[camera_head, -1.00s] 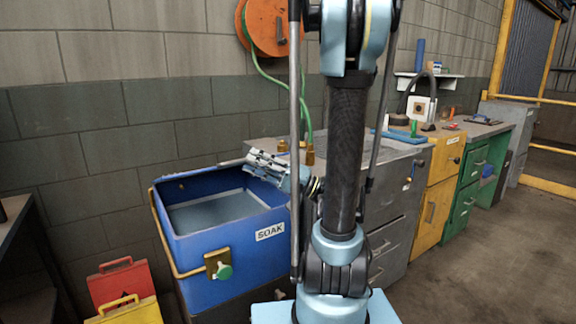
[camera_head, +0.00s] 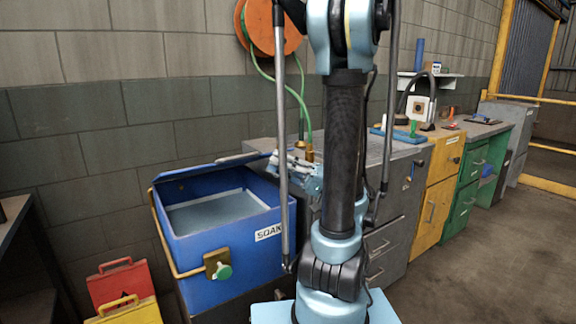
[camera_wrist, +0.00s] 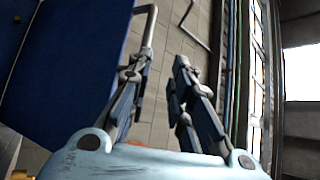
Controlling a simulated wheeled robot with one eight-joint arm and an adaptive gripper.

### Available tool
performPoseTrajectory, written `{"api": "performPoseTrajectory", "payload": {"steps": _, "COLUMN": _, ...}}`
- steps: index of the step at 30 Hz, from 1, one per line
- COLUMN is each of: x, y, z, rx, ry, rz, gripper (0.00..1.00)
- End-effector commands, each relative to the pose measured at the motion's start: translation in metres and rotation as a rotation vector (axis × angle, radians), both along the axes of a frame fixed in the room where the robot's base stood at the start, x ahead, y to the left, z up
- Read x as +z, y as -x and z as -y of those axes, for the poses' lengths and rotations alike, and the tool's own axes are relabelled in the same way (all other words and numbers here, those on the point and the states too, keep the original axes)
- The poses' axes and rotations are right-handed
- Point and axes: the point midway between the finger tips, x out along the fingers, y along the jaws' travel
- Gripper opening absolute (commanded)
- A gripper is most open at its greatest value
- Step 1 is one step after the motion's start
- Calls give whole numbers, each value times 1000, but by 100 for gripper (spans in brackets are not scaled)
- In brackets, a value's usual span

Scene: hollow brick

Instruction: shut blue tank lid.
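The blue tank (camera_head: 235,262), labelled SOAK, stands left of my arm with its top open and a grey surface inside. Its lid (camera_head: 205,168) shows as a low, slanted blue panel with a pale edge along the tank's back rim. My gripper (camera_head: 278,163) is at the tank's back right corner, near the lid's right end, partly hidden by my arm's rod. In the wrist view a large blue panel, seemingly the lid (camera_wrist: 85,60), fills the left with a grey bar (camera_wrist: 150,25) at its edge. My gripper's fingers (camera_wrist: 160,68) are apart with nothing between them.
A grey cabinet (camera_head: 385,165) stands right behind my arm, with a yellow cabinet (camera_head: 440,190) beyond. A hose reel (camera_head: 262,27) hangs on the wall, its green hose reaching down. Red (camera_head: 118,285) and yellow (camera_head: 125,312) cases sit left of the tank.

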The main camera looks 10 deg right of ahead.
Motion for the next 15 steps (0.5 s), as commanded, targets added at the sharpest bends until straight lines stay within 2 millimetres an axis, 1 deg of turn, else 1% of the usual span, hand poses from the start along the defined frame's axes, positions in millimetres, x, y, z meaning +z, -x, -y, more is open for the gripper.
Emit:
{"api": "performPoseTrajectory", "payload": {"steps": 3, "x": 0, "y": 1, "z": 9, "rx": -3, "ry": 0, "rz": 0, "gripper": 20}}
{"api": "performPoseTrajectory", "payload": {"steps": 7, "x": 0, "y": 2, "z": 17, "rx": -2, "ry": 0, "rz": 0, "gripper": 20}}
{"api": "performPoseTrajectory", "payload": {"steps": 15, "x": 0, "y": 5, "z": 23, "rx": -1, "ry": 0, "rz": -2, "gripper": 20}}
